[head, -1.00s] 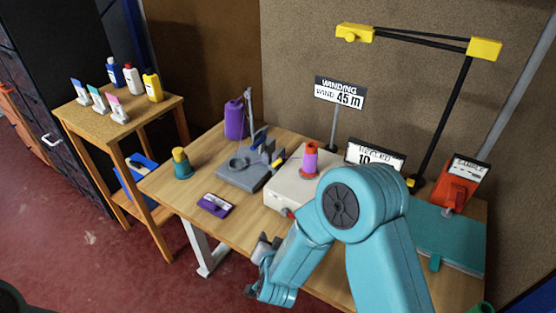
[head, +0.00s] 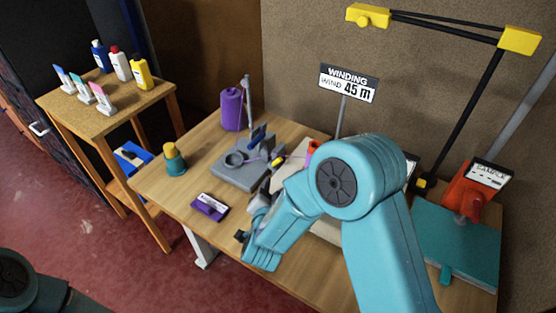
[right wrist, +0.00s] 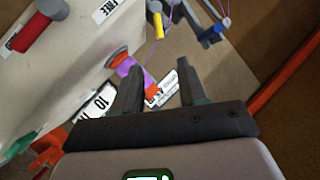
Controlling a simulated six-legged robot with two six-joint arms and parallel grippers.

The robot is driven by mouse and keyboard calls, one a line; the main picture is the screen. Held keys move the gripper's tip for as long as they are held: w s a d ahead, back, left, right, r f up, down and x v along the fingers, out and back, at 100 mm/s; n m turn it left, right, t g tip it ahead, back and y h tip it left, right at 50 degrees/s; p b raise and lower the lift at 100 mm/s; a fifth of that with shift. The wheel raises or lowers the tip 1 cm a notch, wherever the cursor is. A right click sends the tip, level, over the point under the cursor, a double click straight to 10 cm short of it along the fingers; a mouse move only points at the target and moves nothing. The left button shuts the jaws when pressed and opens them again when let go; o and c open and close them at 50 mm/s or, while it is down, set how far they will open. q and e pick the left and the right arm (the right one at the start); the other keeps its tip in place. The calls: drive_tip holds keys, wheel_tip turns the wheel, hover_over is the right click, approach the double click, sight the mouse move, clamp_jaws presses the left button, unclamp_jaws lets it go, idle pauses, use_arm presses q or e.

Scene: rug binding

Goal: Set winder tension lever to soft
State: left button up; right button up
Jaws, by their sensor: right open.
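A white box (head: 328,231) stands at mid-table, mostly behind my right arm. A grey unit (head: 236,172) with a ring, a blue part (head: 258,135) and a yellow-tipped part (head: 278,162) stands left of the box. I cannot tell which part is the tension lever. My left gripper is out of view.
A purple spool (head: 231,108), a green-and-yellow cone (head: 174,160) and a purple block (head: 209,207) are on the table. The "WINDING 45 m" sign (head: 348,84) stands behind. A side stand (head: 110,112) holds bottles.

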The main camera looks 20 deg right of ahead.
sight(278, 162)
drive_tip(key=p+x, duration=0.2)
drive_tip(key=x, duration=1.3)
drive_tip(key=shift+d+f+p, duration=0.1)
drive_tip(key=shift+f+p, duration=0.05)
drive_tip(key=shift+p, duration=0.25)
drive_tip(key=shift+s, duration=0.1)
drive_tip(key=c, duration=0.4)
clamp_jaws()
